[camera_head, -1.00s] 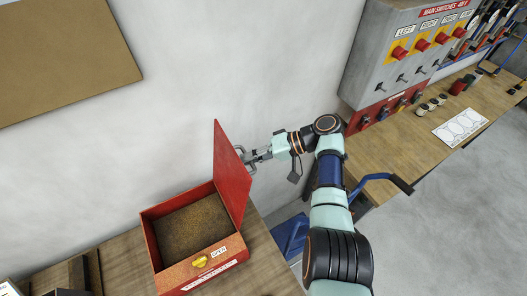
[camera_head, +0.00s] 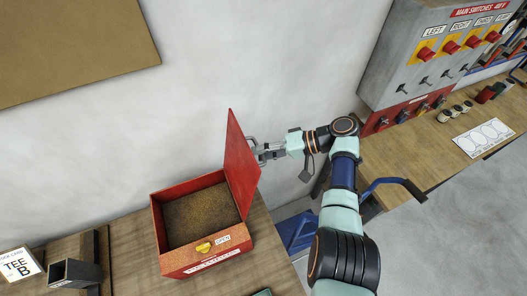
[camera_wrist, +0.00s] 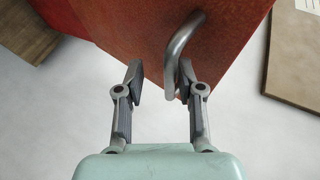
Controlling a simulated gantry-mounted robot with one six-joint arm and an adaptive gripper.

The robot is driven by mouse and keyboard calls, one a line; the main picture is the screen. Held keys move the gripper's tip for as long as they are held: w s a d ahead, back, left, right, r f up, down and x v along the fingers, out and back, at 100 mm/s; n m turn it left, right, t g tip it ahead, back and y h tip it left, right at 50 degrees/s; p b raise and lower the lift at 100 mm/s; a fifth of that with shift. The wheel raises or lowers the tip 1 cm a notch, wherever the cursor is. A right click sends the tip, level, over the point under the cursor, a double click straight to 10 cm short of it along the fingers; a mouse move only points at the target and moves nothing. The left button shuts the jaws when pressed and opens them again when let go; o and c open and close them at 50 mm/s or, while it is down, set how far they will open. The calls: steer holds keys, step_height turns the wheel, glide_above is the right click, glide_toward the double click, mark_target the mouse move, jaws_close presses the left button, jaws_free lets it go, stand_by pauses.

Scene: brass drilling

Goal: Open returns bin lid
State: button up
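The returns bin (camera_head: 205,262) is a red box on the wooden bench, with a brown, grainy-looking inside, a yellow latch (camera_head: 204,247) and an OPEN label on its front. Its red lid (camera_head: 240,165) stands steeply raised at the bin's right side. My gripper (camera_head: 263,152) is at the lid's outer face, to its right. In the wrist view my gripper (camera_wrist: 161,78) has its fingers apart, and the lid's curved metal handle (camera_wrist: 178,50) reaches between them, close to the right finger. I cannot tell whether they touch.
A grey switch cabinet (camera_head: 390,65) hangs at the upper right above another wooden bench (camera_head: 400,160). A TEE B card (camera_head: 20,265) and a dark open holder (camera_head: 75,272) are at the lower left. The wall rises close behind the bin.

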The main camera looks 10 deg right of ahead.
steer(key=shift+r, duration=0.1)
step_height(320, 180, up, 10)
steer(key=shift+d, duration=0.1)
stand_by(0.6)
